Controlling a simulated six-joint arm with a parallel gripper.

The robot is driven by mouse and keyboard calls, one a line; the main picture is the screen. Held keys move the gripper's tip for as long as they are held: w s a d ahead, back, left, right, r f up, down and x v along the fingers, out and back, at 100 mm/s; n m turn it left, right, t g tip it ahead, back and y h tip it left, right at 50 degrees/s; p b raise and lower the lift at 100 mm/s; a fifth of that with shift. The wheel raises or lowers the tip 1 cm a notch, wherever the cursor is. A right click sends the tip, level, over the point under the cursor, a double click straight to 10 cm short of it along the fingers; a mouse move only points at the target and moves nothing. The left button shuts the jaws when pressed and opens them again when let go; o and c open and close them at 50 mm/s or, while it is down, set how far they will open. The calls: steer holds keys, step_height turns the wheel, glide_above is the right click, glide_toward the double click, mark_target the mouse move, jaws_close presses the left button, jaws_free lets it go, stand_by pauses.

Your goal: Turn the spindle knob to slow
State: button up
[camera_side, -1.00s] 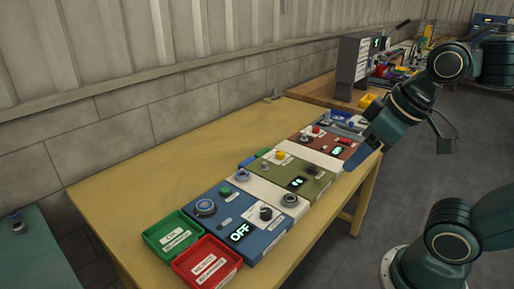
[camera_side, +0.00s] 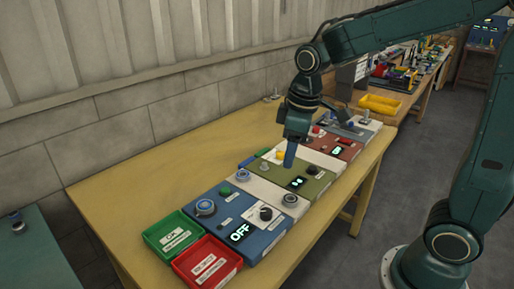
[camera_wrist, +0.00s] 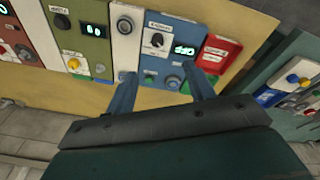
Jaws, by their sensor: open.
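A blue panel (camera_side: 222,222) near the front of the row carries a black knob (camera_side: 265,213) on a white plate and a lit display (camera_side: 239,232) reading OFF. In the wrist view the black knob (camera_wrist: 157,40) sits on its white plate beyond my fingertips, beside the lit display (camera_wrist: 185,49). The knob's labels are too small to read, so I cannot tell for sure which knob is the spindle knob. My gripper (camera_side: 289,160) is above the green panel (camera_side: 312,180), pointing down. In the wrist view my gripper (camera_wrist: 160,78) has its fingers apart with nothing between them.
A green tray (camera_side: 163,224) and a red tray (camera_side: 190,266) stand at the near end. A red panel (camera_side: 343,152) lies farther along. A yellow button (camera_side: 280,155) and two grey round fittings stand up nearby. The left side of the yellow table (camera_side: 150,180) is clear.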

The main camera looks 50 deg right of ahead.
mark_target(266, 211)
steer(key=w+f+n+g, duration=0.1)
steer(key=w+f+n, duration=0.1)
steer(key=w+f, duration=0.4)
step_height(266, 211, down, 2)
steer(key=shift+w+f+n+g, duration=0.1)
steer(key=shift+w+n+g, duration=0.2)
steer(key=shift+w+g, duration=0.1)
step_height(266, 211, down, 14)
steer(key=shift+r, duration=0.15)
stand_by(0.4)
steer(key=c, duration=1)
